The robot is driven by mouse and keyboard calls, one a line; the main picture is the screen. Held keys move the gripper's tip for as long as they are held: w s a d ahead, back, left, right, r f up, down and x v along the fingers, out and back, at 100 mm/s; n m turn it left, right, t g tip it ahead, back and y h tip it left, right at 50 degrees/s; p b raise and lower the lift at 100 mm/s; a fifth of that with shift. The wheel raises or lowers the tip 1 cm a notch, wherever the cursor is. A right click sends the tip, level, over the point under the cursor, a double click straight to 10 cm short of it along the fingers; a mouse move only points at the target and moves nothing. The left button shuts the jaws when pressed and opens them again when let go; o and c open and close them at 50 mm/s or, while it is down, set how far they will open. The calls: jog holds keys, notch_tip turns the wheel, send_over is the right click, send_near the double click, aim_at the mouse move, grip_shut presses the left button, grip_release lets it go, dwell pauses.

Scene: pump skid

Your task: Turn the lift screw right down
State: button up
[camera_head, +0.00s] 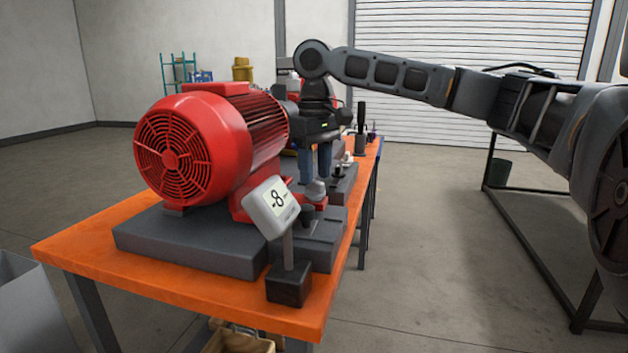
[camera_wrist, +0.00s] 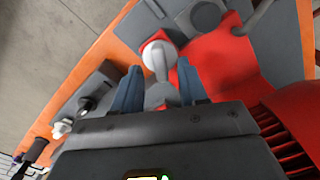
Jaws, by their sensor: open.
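A grey-white rounded screw head (camera_wrist: 158,54), which looks like the lift screw, stands beside the red motor foot in the wrist view. A pale narrow bar or ridge on it points toward my gripper. In the head view it shows as a grey knob (camera_head: 316,189) at the foot of the red motor (camera_head: 210,145). My gripper (camera_wrist: 157,80) is open, pointing down, with its blue fingers apart on either side of the screw's near part. In the head view my gripper (camera_head: 316,177) hangs just above the knob. I cannot tell whether the fingers touch it.
The grey base plate (camera_head: 185,240) carries the motor. Small fittings (camera_wrist: 82,104) lie left in the wrist view.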

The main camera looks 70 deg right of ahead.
jog(key=shift+f, duration=1)
grip_shut()
